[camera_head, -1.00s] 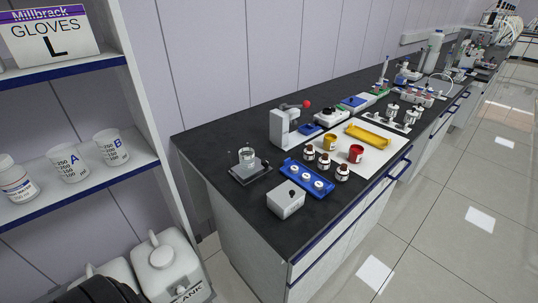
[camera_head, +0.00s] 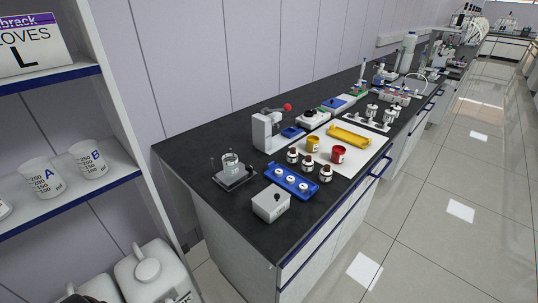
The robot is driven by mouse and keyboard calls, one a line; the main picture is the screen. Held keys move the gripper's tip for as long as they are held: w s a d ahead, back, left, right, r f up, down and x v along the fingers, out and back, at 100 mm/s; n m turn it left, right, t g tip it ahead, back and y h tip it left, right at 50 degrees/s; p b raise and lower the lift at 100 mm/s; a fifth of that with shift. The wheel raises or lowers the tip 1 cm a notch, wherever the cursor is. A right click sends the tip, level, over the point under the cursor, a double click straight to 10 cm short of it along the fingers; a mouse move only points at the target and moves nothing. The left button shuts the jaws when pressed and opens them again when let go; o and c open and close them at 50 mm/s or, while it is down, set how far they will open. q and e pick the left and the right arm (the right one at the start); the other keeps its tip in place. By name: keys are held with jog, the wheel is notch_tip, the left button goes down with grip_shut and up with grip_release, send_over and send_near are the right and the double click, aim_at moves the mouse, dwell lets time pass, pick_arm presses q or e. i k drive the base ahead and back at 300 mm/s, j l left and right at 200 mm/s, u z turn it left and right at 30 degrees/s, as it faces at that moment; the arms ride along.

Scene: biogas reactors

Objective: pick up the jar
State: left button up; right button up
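Two small jars stand on a white mat (camera_head: 355,158) on the dark bench: a yellow one (camera_head: 312,145) and a red one (camera_head: 338,153). Several small brown bottles with white labels, such as this one (camera_head: 292,156), stand around them. I cannot tell which of these is the jar meant. A clear glass beaker-like vessel (camera_head: 231,164) stands on a small dark plate at the bench's near left. Neither of my grippers is in view.
A blue tray (camera_head: 272,174) with white round pieces and a grey box (camera_head: 271,203) lie near the front edge. A yellow tray (camera_head: 349,136) lies behind the jars. A shelf with beakers (camera_head: 42,178) stands left; white canisters (camera_head: 148,271) stand below. The floor at right is clear.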

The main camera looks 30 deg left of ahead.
aim_at(312, 143)
jog(key=i+u, duration=0.1)
jog(key=u, duration=0.35)
jog(key=l+u, duration=0.15)
jog(key=u, duration=0.35)
jog(key=l+u, duration=0.1)
jog(key=u, duration=0.35)
jog(key=i+l+u, duration=0.1)
jog(key=u, duration=0.35)
jog(key=l+u, duration=0.2)
jog(key=l, duration=0.3)
jog(key=l+u, duration=0.25)
jog(key=l, duration=0.2)
jog(key=k+l+u, duration=0.2)
jog(key=l, duration=0.25)
jog(key=l+u, duration=0.2)
jog(key=l, duration=0.3)
jog(key=k+l+u, duration=0.2)
jog(key=l, duration=0.2)
jog(key=i+l, duration=0.05)
